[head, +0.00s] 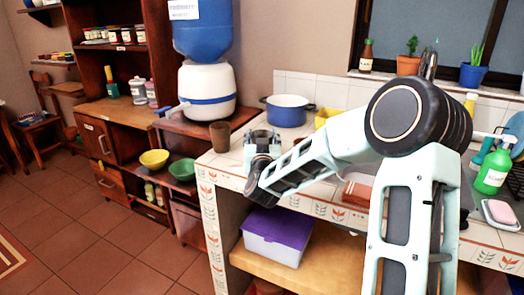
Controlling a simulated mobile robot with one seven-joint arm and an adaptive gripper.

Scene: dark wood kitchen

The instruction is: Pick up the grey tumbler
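A grey-brown tumbler (220,137) stands upright at the far left corner of the white tiled counter (228,168). It is the only cup I see that fits the grey tumbler. My gripper (262,134) is over the counter just right of the tumbler, with a small gap between them in the picture. It points away from the camera. Its fingers look spread apart, with nothing seen between them.
A blue pot (287,111) and a yellow container (326,117) stand behind my gripper. A water dispenser (207,92) is behind the tumbler. Yellow (153,158) and green (182,169) bowls are at left. A green soap bottle (492,172) is at right.

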